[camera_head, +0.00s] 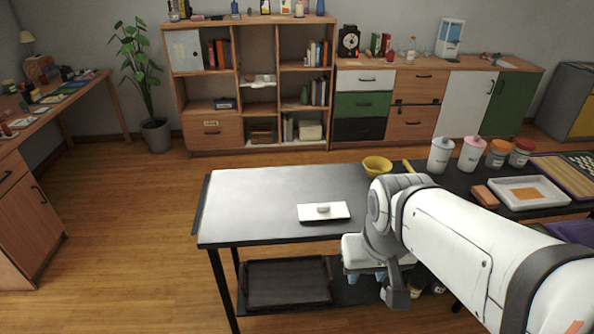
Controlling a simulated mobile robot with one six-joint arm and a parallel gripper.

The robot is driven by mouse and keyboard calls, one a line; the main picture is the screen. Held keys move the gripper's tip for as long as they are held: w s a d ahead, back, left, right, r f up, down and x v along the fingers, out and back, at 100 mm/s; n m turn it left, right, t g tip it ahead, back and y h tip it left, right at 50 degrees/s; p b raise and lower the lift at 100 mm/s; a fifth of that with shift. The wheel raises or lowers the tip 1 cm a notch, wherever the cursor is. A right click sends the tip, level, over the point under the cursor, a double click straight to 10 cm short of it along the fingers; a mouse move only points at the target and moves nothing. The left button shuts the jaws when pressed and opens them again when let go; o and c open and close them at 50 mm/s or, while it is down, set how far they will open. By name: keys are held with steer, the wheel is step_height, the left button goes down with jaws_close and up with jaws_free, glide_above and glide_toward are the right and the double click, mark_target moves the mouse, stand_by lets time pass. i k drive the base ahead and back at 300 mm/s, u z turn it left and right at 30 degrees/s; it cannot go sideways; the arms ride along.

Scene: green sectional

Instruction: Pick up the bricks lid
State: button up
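My gripper (394,290) appears to be at the lower end there, apart from the lid. Its fingers are not clear enough to show whether they are open or shut.
A yellow bowl (377,166) stands behind my arm. White canisters (440,156), orange-red jars (499,154) and a white tray (528,204) are to the right. A dark tray (287,284) sits on the lower shelf. The tabletop left of the lid is clear.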

mark_target(332, 210)
steer(key=i, duration=1)
steer(key=u, duration=0.05)
